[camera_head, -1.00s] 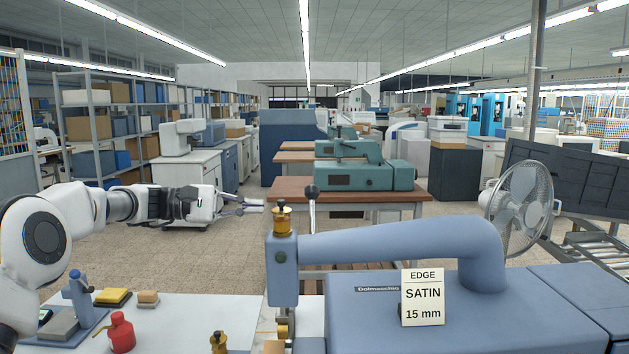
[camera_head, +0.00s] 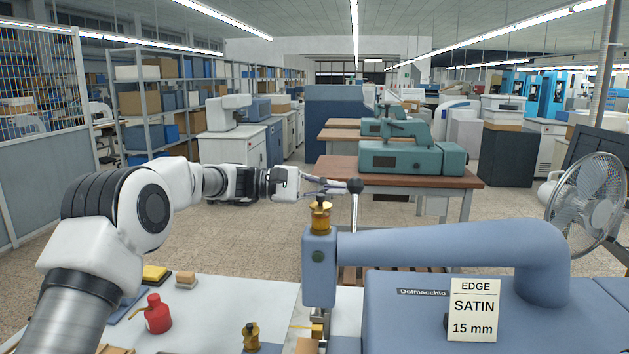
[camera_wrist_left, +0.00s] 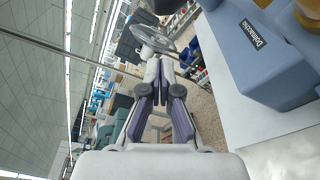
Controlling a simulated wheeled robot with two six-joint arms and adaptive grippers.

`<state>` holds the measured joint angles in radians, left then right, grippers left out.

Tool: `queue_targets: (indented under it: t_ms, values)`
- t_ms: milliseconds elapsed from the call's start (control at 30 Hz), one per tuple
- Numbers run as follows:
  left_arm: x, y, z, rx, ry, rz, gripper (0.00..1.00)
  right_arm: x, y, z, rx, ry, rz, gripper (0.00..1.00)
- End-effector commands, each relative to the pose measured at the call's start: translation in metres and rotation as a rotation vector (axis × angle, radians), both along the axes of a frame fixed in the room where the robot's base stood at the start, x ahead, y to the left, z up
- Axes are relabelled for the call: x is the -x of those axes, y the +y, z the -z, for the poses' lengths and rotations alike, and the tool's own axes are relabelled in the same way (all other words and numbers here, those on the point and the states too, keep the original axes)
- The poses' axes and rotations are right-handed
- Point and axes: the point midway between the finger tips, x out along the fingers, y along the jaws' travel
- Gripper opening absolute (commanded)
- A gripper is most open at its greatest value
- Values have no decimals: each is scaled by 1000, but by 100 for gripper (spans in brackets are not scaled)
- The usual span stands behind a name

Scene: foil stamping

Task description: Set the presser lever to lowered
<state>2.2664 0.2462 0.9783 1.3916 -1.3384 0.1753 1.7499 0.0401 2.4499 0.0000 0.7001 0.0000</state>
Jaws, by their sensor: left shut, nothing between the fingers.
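The presser lever is a thin pale rod (camera_head: 355,212) with a black ball knob (camera_head: 354,186), standing upright just behind the blue machine's head (camera_head: 319,270). Its lower end is hidden by the machine. My left gripper (camera_head: 340,187) reaches in from the left at knob height. Its fingers are shut and empty, with the tips right beside the knob; I cannot tell whether they touch. In the left wrist view the closed fingers (camera_wrist_left: 165,68) also show, and the blue machine body (camera_wrist_left: 262,55) lies to the right of them. My right gripper is not in view.
The machine's thick arm (camera_head: 440,246) and its brass-topped head stand near the fingers. A sign card (camera_head: 474,310) stands in front of the machine. A red bottle (camera_head: 157,314) and a yellow block (camera_head: 156,273) sit on the white table (camera_head: 240,292). A fan (camera_head: 588,203) stands at right.

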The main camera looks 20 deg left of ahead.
Motion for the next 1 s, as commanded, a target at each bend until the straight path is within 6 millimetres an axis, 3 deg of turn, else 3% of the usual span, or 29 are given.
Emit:
queue_targets:
  t_ms: [167,400,833,1000]
  values:
    - [-13,-37,0,-1,3,2,0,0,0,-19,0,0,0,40]
    - [20,-34,-15,2,2,-1,0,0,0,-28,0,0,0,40]
    - [24,-34,-14,0,-1,0,0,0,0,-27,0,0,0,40]
    - [24,-34,-14,-5,-27,0,0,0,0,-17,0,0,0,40]
